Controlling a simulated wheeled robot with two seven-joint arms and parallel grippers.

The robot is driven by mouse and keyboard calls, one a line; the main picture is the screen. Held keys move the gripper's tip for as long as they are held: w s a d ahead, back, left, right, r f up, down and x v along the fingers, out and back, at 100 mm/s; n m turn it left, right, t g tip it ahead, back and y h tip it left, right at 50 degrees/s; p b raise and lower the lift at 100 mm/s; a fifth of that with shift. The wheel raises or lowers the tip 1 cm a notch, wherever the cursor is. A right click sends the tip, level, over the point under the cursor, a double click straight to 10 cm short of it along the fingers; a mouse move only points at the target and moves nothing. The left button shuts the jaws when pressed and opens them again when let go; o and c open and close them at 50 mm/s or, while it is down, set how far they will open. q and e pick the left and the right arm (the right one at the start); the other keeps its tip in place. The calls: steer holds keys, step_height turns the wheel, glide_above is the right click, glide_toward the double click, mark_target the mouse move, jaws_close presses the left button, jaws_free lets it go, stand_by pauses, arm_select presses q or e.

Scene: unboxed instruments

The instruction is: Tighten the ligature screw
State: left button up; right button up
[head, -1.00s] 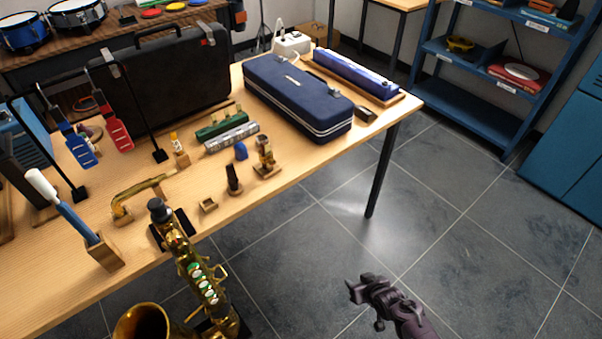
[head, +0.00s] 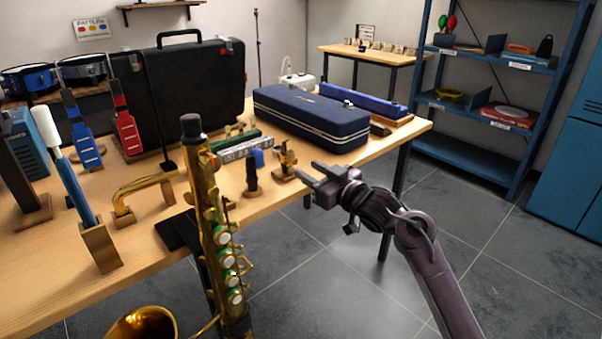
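A small brass piece on a wooden block (head: 286,160) stands near the table's right front edge; it may be the ligature, but its screw is too small to make out. A dark upright piece that looks like a mouthpiece (head: 251,178) stands on a small base left of it. The brass saxophone (head: 213,220) stands upright in front of the table, with a dark cap on top. My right gripper (head: 312,182) is open and empty, just right of the brass piece, near the table edge and apart from it. My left gripper is out of view.
The wooden table (head: 150,240) also holds a curved brass neck (head: 145,185), a blue case (head: 310,118), a black case (head: 185,90) and a white-tipped blue tool in a block (head: 75,185). Floor right of the table is clear up to the blue shelf (head: 470,150).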

mark_target(296, 162)
steer(key=shift+x, duration=2.1)
jaws_close()
